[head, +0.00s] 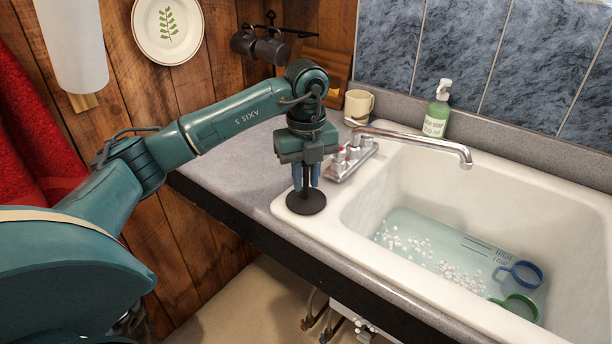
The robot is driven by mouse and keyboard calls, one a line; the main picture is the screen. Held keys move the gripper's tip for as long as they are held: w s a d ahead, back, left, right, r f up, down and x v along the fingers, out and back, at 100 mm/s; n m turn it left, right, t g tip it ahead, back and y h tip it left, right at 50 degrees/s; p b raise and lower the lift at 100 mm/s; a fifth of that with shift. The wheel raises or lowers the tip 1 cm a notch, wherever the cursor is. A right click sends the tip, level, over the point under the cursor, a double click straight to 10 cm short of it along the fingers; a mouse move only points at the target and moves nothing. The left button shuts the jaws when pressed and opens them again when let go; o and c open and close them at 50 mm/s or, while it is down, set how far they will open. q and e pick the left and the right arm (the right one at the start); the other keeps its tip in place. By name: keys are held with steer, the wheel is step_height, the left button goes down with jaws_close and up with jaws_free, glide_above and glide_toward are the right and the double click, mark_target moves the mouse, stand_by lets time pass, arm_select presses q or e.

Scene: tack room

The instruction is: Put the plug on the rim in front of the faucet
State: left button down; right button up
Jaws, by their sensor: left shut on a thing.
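The plug (305,203) is a flat black disc, held upright by its stem. My left gripper (306,184) points straight down and is shut on the plug's stem. The plug is at the left end of the white sink's rim (375,258), to the left of and nearer than the faucet base. I cannot tell whether the disc touches the rim. The chrome faucet (415,140) stands at the back left of the sink, its spout reaching right over the basin. My right gripper is not in view.
The basin holds shallow water (440,240) with white bits, a blue-handled cup (522,273) and a green one (518,307). A soap bottle (437,110) and a cream mug (359,104) stand behind the faucet. The grey counter (232,160) left of the sink is clear.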

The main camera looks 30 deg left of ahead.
arm_select(q)
steer(key=shift+f, duration=0.15)
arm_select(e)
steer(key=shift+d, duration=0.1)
arm_select(q)
steer(key=shift+f, duration=0.1)
steer(key=c, duration=1.3)
jaws_free()
steer(key=shift+o, duration=0.2)
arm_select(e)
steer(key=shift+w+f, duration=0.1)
arm_select(q)
step_height(320, 180, up, 12)
steer(key=shift+f, duration=0.25)
steer(key=shift+r+p, duration=0.3)
steer(key=shift+r, duration=0.1)
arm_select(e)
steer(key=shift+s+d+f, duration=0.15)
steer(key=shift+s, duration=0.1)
